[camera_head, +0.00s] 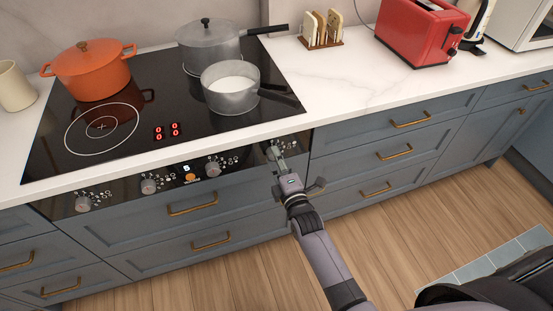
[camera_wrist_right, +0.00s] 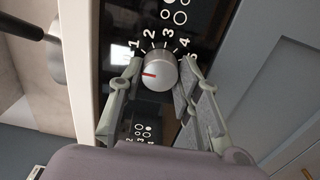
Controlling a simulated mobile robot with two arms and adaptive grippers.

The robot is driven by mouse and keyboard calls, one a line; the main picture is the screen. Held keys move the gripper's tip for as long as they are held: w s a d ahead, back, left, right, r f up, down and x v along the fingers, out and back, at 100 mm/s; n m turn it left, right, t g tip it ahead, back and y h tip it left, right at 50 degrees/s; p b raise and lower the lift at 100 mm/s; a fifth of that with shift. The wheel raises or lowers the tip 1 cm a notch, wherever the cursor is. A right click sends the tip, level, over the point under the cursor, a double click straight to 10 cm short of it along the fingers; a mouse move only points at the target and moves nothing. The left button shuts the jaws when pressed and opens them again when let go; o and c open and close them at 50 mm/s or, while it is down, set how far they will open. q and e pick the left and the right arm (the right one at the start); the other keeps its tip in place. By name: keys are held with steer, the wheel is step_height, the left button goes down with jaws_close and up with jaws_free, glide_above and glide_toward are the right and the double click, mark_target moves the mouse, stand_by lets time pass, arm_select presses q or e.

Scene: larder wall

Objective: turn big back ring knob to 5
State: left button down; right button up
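The rightmost knob (camera_head: 273,153) on the stove's front panel is the one at my right gripper (camera_head: 279,160). In the right wrist view this silver knob (camera_wrist_right: 159,73) sits between the two fingertips of my right gripper (camera_wrist_right: 160,72). The fingers straddle it and look slightly apart from it, though contact is hard to judge. The knob's red mark points left, below the printed 1. The numbers 1 to 5 run clockwise around its top, with the 5 at upper right beside the right finger. The left finger hides part of the dial. My left gripper is not in view.
Other knobs (camera_head: 213,168) line the panel to the left. On the black cooktop (camera_head: 60,145) stand an orange pot (camera_head: 92,75), a grey lidded pot (camera_head: 207,45) and a saucepan (camera_head: 231,98) whose handle points toward the right gripper's side. Drawer handles (camera_head: 376,190) protrude nearby.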

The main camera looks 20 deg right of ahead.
steer(key=c, duration=0.6)
steer(key=shift+f+m+p, duration=0.1)
steer(key=shift+m+p, duration=0.3)
steer(key=shift+m, duration=14.5)
